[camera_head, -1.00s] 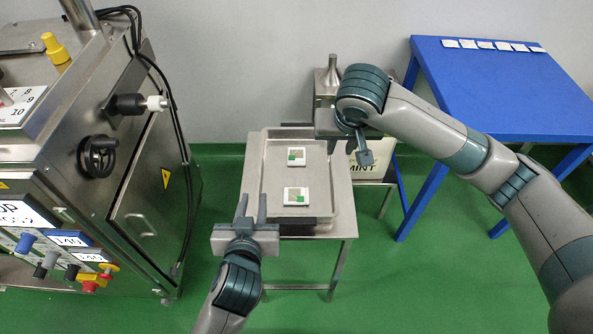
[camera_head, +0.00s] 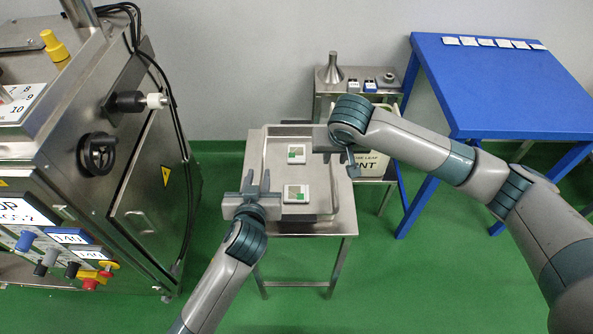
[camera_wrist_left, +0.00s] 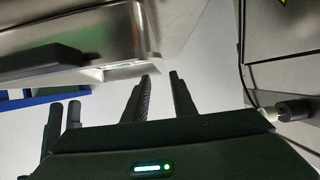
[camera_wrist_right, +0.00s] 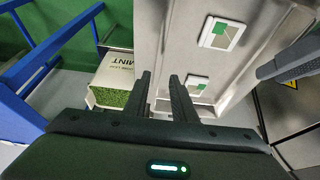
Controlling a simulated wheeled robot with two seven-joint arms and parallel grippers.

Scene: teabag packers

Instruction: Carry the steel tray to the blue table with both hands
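The steel tray (camera_head: 275,165) lies on a small steel table (camera_head: 340,222) in the head view, with two white-and-green packets (camera_head: 296,194) in it. It has dark bars at its near and far ends, and its bare floor also shows in the right wrist view (camera_wrist_right: 182,45). My left gripper (camera_head: 257,176) is open and empty beside the tray's left edge. My right gripper (camera_wrist_right: 160,78) is open and empty near the tray's right edge; in the head view its fingers are partly hidden by the arm. The blue table (camera_head: 490,80) stands at the right.
A steel machine (camera_head: 140,190) with knobs and a handwheel fills the left. A small steel stand (camera_head: 390,96) with a funnel (camera_head: 332,68) is behind the tray. A box (camera_wrist_right: 112,72) labelled MINT is below it. White squares (camera_head: 487,42) line the blue table's back edge.

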